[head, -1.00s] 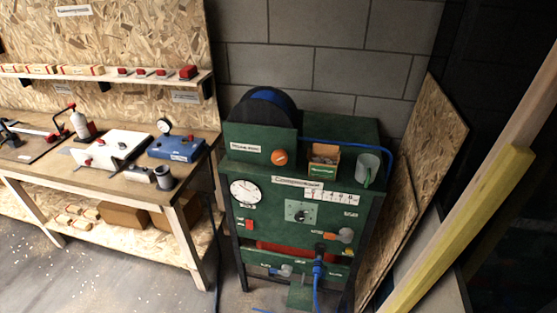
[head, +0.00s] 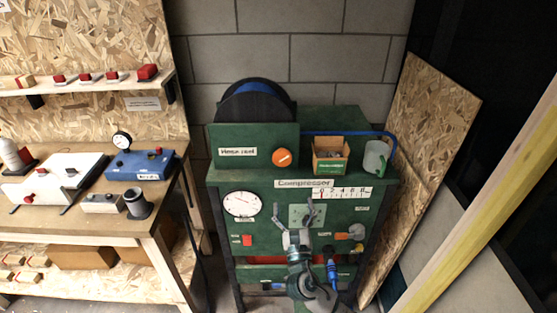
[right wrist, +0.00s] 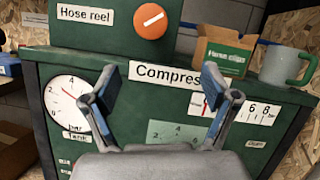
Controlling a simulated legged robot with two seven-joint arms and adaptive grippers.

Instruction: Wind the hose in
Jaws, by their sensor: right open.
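The hose reel (head: 256,103) is a black drum with blue hose on it, behind a green panel labelled "Hose reel" on top of the green compressor cabinet (head: 228,181). An orange round knob (head: 282,158) with a white mark is on that panel; it also shows in the right wrist view (right wrist: 153,21). Blue hose (head: 345,134) runs along the cabinet top to the right, and a blue hose fitting (head: 331,273) hangs at the lower front. My right gripper (head: 300,214) is open and empty in front of the cabinet, below the knob. My left gripper is out of view.
A box of hose clips (head: 330,155) and a grey mug (head: 376,157) stand on the cabinet, right of the knob. A pressure gauge (head: 241,204) is on the front. A workbench (head: 100,226) stands left; a leaning chipboard (head: 428,120) and beam (head: 500,205) are right.

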